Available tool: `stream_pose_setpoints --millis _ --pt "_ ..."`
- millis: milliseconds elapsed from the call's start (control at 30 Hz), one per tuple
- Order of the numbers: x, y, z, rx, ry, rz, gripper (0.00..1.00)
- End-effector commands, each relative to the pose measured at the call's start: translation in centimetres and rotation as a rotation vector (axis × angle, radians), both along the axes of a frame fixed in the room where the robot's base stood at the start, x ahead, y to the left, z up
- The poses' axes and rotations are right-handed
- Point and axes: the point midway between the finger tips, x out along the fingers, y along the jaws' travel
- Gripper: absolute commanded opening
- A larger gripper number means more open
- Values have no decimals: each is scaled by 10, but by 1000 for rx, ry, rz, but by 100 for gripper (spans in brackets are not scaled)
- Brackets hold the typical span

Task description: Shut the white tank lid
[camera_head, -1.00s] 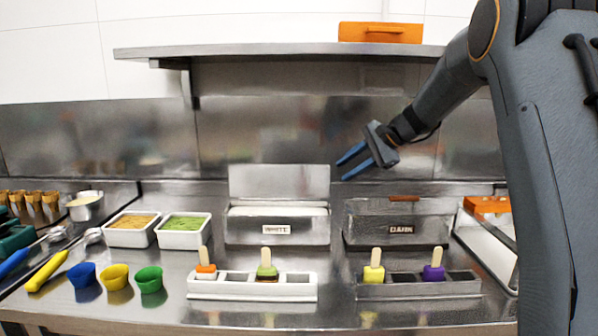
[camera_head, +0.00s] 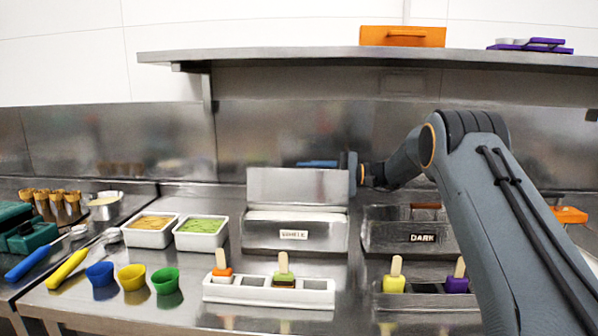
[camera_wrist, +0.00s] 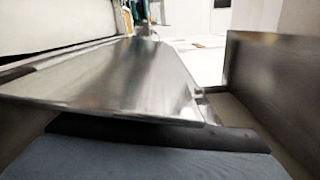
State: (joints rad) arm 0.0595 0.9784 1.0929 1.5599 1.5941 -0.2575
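The white tank (camera_head: 293,245), a steel box with a label reading WHITE, stands on the counter in the head view. Its steel lid (camera_head: 297,187) is raised, standing nearly upright at the tank's back edge. My gripper (camera_head: 318,163) reaches leftward behind the lid; only a strip of blue finger shows above the lid's top edge. Its other parts there are hidden by the lid. In the wrist view, a blue and dark part of my gripper fills the bottom, close to steel panels. Whether it touches the lid and how far the fingers are apart I cannot tell.
The dark tank (camera_head: 388,238) stands to the right, partly behind my arm. A white popsicle holder (camera_head: 262,293) is in front of the white tank. A steel shelf (camera_head: 300,62) with an orange box (camera_head: 402,36) hangs above. Two white topping trays (camera_head: 200,240) stand to the left.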

Motion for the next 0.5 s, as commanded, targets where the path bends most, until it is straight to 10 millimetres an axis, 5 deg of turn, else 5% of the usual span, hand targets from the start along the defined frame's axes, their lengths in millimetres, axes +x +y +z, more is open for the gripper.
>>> stream_pose_setpoints --millis 200,500 --pt "0 23 1 -1 0 0 31" --pt "1 28 0 -1 1 0 31"
